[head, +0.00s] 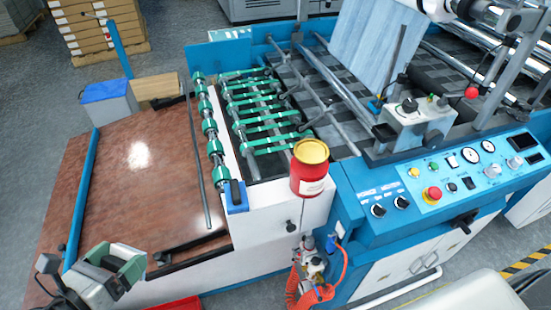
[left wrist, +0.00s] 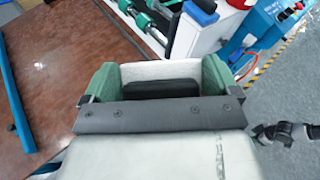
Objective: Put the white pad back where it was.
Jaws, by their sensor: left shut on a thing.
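My left gripper (head: 117,265) is at the lower left of the head view, over the near left part of the machine's brown feed board. In the left wrist view, the left gripper (left wrist: 158,83) has its two green fingers on either side of the white pad (left wrist: 160,70) and is shut on it. The pad shows as a pale strip between the fingers. Most of it is hidden by them and by the dark palm. I make out no right gripper; a dark jointed part at the right of the left wrist view is unclear.
The brown board (head: 150,165) is mostly clear, with a blue rail (head: 82,200) on its left. A red tin with a yellow lid (head: 309,170) stands beside the green rollers (head: 262,110). The blue control panel (head: 440,185) is at right. Stacked boxes (head: 98,28) stand behind.

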